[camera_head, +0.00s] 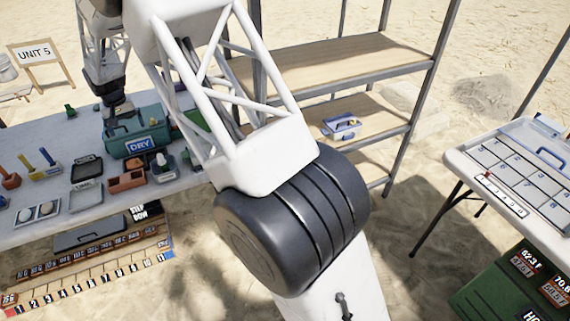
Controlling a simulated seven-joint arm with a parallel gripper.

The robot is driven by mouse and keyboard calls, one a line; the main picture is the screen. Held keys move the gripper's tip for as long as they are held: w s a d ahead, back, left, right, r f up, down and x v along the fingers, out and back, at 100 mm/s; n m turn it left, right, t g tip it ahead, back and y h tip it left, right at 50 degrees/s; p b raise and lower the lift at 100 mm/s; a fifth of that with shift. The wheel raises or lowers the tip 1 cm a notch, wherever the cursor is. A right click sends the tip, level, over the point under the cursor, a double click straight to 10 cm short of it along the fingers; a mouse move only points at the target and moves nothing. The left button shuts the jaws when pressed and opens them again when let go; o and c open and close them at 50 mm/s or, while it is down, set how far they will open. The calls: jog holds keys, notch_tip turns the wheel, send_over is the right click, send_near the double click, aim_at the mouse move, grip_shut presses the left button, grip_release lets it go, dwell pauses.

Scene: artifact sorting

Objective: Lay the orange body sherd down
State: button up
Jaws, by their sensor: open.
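My gripper (118,108) is at the far left end of my arm, above the green box (128,138) with the blue DRY label. It is open, but its fingertips are small and dark here. I cannot make out a sherd between them. An orange-brown tray (124,183) sits on the table in front of the DRY box. The inside of the DRY box is mostly hidden.
The pale table (50,133) also holds dark trays (86,168), coloured upright tools (47,158) and a white tray with two round things (38,213). My arm hides its right end. A wooden shelf (340,65) stands behind; a second table (462,165) with a gridded case is right.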

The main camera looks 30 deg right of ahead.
jog(key=s+d+r+t, duration=0.1)
jog(key=s+d+r, duration=0.9)
jog(key=s, duration=0.2)
jog(key=s+d+r, duration=1)
jog(key=s, duration=0.3)
jog(key=s+d, duration=0.3)
jog(key=s, duration=0.8)
jog(key=s+d+t, duration=0.1)
jog(key=s+d, duration=0.3)
jog(key=s, duration=0.6)
jog(key=s+d+m, duration=0.1)
jog(key=s+d, duration=0.3)
jog(key=s, duration=0.7)
jog(key=shift+s+d+f, duration=0.2)
jog(key=shift+s+f, duration=0.1)
